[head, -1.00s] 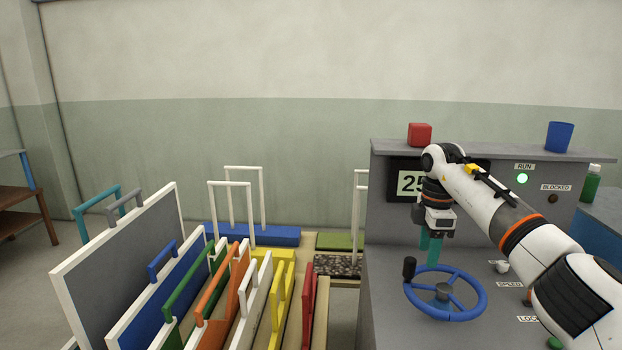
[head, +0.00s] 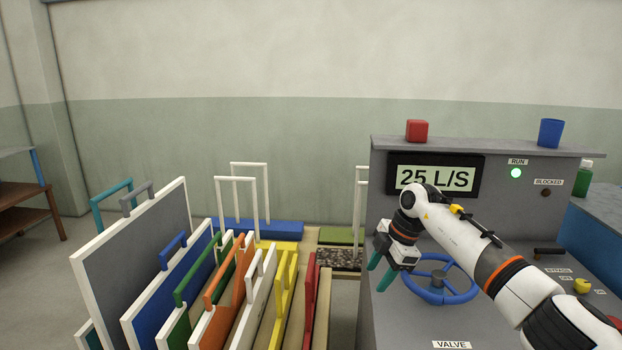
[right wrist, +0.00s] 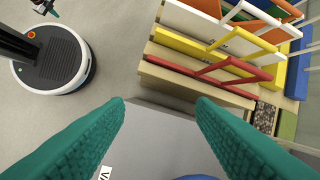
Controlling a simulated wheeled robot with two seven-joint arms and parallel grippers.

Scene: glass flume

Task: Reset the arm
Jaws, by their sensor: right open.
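My right gripper (head: 379,276) is open and empty, with two teal fingers pointing down and left. In the head view it hangs at the left edge of the grey control console (head: 392,318), just left of the blue valve wheel (head: 437,297). In the right wrist view the two teal fingers (right wrist: 160,112) stand wide apart with nothing between them. My right arm reaches in from the lower right, over the console. Part of the wheel is hidden behind the gripper. My left gripper is not seen in the head view.
A rack of coloured panels with handles, among them a large grey panel (head: 140,240), stands left of the console. The display (head: 434,175) reads 25 L/S and the green RUN light (head: 516,173) is lit. A red block (head: 417,130) and a blue cup (head: 551,133) stand on the console's top.

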